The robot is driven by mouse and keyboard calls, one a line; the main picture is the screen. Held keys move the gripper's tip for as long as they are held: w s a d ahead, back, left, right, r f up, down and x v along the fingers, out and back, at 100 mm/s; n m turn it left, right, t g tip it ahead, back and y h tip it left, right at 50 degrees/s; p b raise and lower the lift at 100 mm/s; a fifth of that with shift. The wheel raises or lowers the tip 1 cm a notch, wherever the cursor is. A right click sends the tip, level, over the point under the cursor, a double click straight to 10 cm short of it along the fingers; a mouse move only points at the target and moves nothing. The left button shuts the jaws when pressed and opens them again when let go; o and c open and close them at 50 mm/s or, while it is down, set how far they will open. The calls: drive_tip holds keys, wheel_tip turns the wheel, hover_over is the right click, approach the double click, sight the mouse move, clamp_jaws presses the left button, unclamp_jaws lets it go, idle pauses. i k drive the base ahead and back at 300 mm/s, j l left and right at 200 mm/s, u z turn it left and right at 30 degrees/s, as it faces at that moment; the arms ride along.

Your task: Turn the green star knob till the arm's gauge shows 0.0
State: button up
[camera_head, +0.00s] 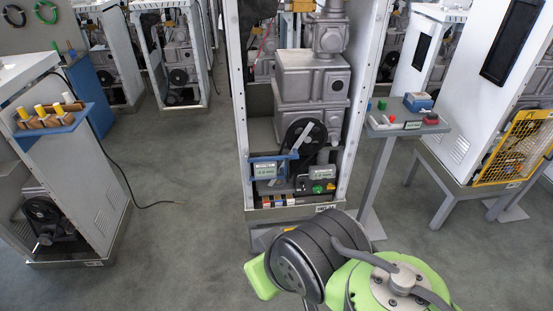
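The green knob (318,189) is small and sits low in the open dispenser frame at the centre, on a grey block. Its star shape and its angle are too small to make out. A small pale display (266,170) in a blue bracket is just left of it; its reading is too small to read. A second small display (322,172) is right above the knob. I cannot tell for certain which is the arm's gauge. My own green and dark arm links fill the bottom centre, in front of the frame and apart from the knob. My gripper is not visible.
A belt pulley (303,140) and grey pump housing (312,82) are above the knob, between the white posts. A small side table (395,124) with tools stands right of the frame. A yellow guard (512,148) is further right. Grey floor (180,245) is clear at left.

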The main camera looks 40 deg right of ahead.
sight(317, 189)
drive_tip(key=z, duration=1.45)
